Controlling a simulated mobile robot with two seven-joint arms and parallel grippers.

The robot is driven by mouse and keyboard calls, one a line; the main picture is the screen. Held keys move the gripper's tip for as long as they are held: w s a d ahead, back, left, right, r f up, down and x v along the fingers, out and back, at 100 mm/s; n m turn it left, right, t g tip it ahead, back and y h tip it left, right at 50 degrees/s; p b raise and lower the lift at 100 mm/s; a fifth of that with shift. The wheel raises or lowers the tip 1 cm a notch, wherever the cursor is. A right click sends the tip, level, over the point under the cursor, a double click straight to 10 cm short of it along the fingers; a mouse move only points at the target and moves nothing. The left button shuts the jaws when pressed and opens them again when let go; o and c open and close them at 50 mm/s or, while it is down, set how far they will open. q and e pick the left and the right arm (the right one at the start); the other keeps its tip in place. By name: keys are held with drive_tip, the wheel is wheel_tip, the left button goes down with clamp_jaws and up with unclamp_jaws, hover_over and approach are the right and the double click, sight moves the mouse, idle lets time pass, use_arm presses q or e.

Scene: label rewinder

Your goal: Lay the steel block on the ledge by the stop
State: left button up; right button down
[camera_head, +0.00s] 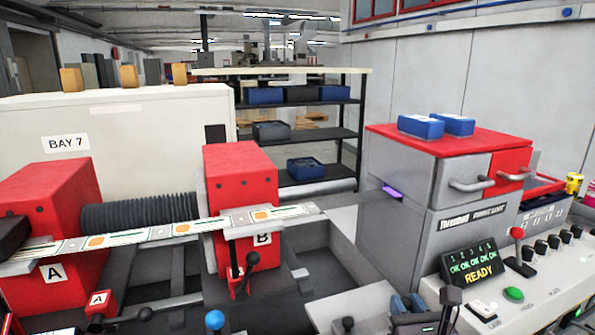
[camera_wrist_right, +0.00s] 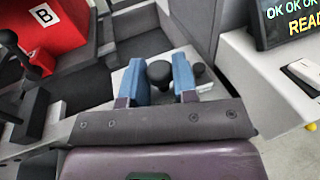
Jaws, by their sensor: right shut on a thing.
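My right gripper (camera_head: 409,303) is low in the head view, over the pale panel left of the control console. In the right wrist view its two blue fingers (camera_wrist_right: 159,75) stand apart, on either side of a black round knob (camera_wrist_right: 158,70) on a short grey stem. I cannot tell whether this knob belongs to the steel block. No separate steel block shows clearly. A flat grey steel surface (camera_head: 338,225) lies between red unit B and the grey cabinet; I cannot make out the stop. My left gripper is not in view.
Red units A (camera_head: 62,232) and B (camera_head: 241,185) carry the label strip (camera_head: 150,233). A grey cabinet (camera_head: 402,213) with a red top stands at right, beside a READY display (camera_head: 473,267). A red-knobbed lever (camera_head: 517,240) and a blue knob (camera_head: 215,319) stick up.

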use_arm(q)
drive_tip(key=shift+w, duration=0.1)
use_arm(e)
drive_tip(key=shift+m+h, duration=0.3)
drive_tip(key=shift+h, duration=0.2)
drive_tip(key=s+f, duration=0.2)
drive_tip(key=f, duration=0.1)
drive_tip(key=s+d+f, duration=0.1)
drive_tip(key=f, duration=0.1)
drive_tip(key=shift+r, duration=0.1)
